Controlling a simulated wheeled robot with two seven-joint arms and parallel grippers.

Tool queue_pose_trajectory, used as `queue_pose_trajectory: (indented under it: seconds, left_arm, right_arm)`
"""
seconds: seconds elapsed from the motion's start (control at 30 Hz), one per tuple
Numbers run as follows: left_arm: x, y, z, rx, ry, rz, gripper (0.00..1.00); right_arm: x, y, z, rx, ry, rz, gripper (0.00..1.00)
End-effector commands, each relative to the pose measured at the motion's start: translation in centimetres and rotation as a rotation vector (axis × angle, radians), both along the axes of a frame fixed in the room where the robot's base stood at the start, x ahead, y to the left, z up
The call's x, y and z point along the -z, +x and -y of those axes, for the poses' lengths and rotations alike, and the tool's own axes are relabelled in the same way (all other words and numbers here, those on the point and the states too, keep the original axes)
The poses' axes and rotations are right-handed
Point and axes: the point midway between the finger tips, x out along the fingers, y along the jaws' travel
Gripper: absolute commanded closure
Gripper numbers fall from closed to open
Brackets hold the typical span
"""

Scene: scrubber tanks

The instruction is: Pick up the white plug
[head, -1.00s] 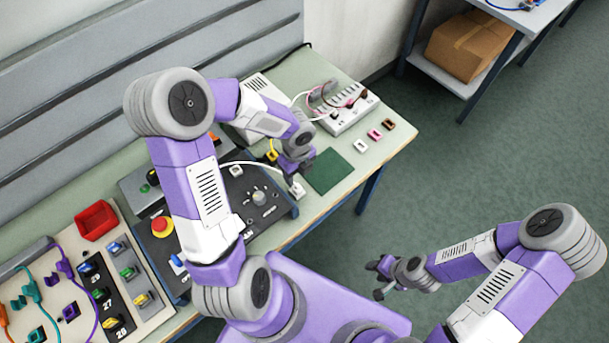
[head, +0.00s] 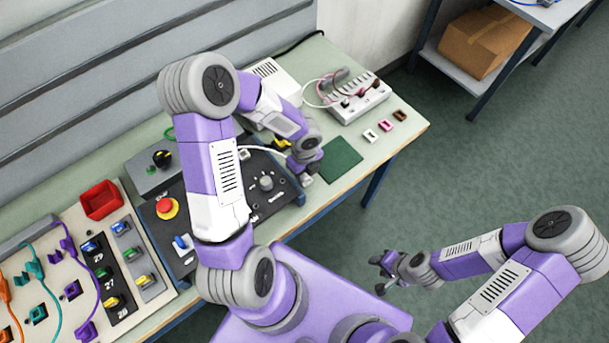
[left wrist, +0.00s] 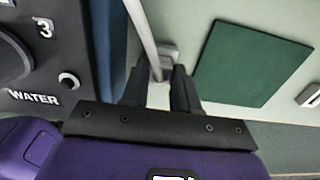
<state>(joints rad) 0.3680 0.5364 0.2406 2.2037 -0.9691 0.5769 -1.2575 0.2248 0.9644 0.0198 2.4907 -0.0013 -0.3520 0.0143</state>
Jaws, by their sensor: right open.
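The white plug (head: 306,181) is beside the right edge of the black control panel, mostly hidden by my left gripper (head: 304,174). In the left wrist view the plug (left wrist: 161,70) lies between the two dark fingertips of my left gripper (left wrist: 161,78), with its white cable (left wrist: 140,25) running away toward the top. The fingers are close to the plug's sides; whether they press on it cannot be told. My right gripper (head: 380,273) is open and empty, over the floor away from the table.
The black control panel (head: 238,188) is left of the plug. A dark green mat (head: 339,158) lies to its right. White, pink and brown small connectors (head: 385,127) and a white socket strip (head: 355,98) are farther back. The table's front edge is close.

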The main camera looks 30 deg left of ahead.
Motion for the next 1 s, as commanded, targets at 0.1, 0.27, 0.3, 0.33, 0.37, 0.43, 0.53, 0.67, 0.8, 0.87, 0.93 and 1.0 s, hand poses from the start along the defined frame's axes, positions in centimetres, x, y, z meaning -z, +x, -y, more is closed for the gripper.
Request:
queue_pose_trajectory:
  seconds: [0.1,0.27,0.3,0.33,0.37,0.43,0.53,0.67,0.8,0.87,0.93,1.0]
  left_arm:
    - [0.0,0.0,0.0,0.000,0.000,0.000,0.90]
    - [0.0,0.0,0.0,0.000,0.000,0.000,1.00]
    - [0.0,0.0,0.0,0.000,0.000,0.000,1.00]
    - [0.0,0.0,0.0,0.000,0.000,0.000,1.00]
    - [0.0,0.0,0.0,0.000,0.000,0.000,1.00]
    - [-0.2,0.0,0.0,0.000,0.000,0.001,1.00]
    - [-1.1,0.1,0.0,-0.002,0.001,0.004,1.00]
    - [-3.6,0.1,-0.1,-0.003,0.002,0.005,1.00]
    - [-6.6,0.1,-0.1,-0.004,0.001,0.005,1.00]
    - [-7.6,0.1,-0.1,-0.002,0.002,0.004,1.00]
    - [-8.7,0.1,-0.1,-0.002,0.002,0.003,1.00]
    - [-9.6,0.1,-0.1,-0.002,0.001,0.002,1.00]
  right_arm:
    - [0.0,0.0,0.0,0.000,0.000,0.000,0.57]
    - [0.0,0.0,0.0,0.000,0.000,0.000,0.57]
    - [0.0,0.0,0.0,0.000,0.000,0.000,0.57]
    - [0.0,0.0,0.0,0.000,0.000,0.000,0.57]
    - [0.0,0.0,0.0,0.000,0.000,0.000,0.57]
    - [-0.1,0.0,0.0,0.000,0.000,0.000,0.57]
    - [-0.4,0.0,0.0,0.000,0.000,0.000,0.57]
    - [-1.3,0.0,0.0,0.000,0.000,0.000,0.57]
    - [-2.2,0.0,0.0,0.000,0.000,0.000,0.57]
    - [-2.5,0.0,0.0,0.000,0.000,0.000,0.57]
    - [-2.8,0.0,0.0,0.000,0.000,0.000,0.57]
    - [-3.1,0.0,0.0,0.000,0.000,0.000,0.57]
